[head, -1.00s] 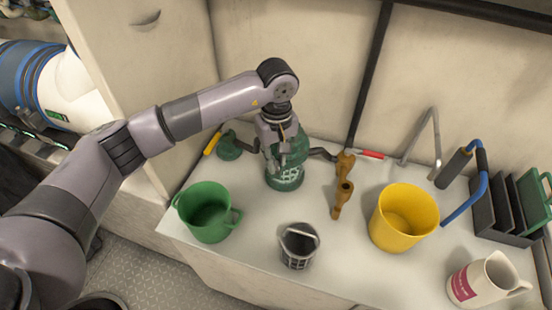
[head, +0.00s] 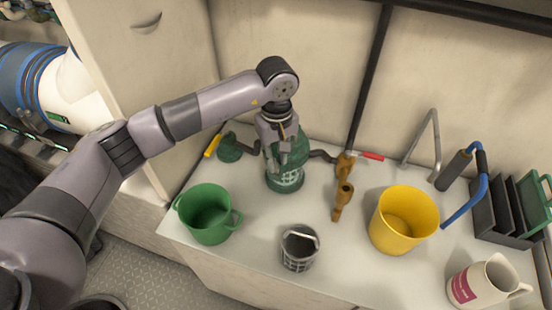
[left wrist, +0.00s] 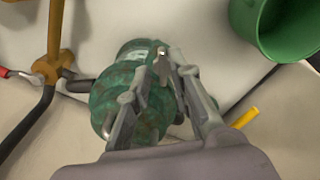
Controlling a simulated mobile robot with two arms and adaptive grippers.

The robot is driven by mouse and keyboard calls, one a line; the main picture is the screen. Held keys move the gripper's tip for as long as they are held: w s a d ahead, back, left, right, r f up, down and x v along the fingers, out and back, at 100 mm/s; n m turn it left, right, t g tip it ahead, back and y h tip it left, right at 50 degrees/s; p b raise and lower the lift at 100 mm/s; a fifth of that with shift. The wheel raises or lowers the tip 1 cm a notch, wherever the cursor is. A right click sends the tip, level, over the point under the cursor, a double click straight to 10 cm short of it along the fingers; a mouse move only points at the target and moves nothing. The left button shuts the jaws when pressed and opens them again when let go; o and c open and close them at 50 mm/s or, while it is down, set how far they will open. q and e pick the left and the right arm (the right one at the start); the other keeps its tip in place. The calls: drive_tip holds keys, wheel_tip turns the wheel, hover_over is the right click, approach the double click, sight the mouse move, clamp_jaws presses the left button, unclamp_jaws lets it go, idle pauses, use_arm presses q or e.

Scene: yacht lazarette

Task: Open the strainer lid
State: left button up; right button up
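The strainer (head: 285,184) is a green, weathered body with a clear, mesh-like lower part, upright on the white counter. Its domed green lid (head: 296,150) is on top, partly hidden by my left gripper (head: 272,155). In the left wrist view the mottled green strainer (left wrist: 112,90) lies under the fingers. My left gripper (left wrist: 165,62) has its fingertips drawn close together around a small pale part on top of the lid. The exact contact is partly hidden. My right gripper is not in view.
An orange-brown valve (head: 343,196), a red-handled tool (head: 371,156), a white jug (head: 470,287) and a dark rack (head: 492,218) are also there.

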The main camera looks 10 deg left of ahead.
use_arm(q)
drive_tip(key=shift+o, duration=1.2)
drive_tip(key=shift+s+r, duration=0.1)
drive_tip(key=shift+o, duration=0.6)
drive_tip(key=shift+f, duration=0.25)
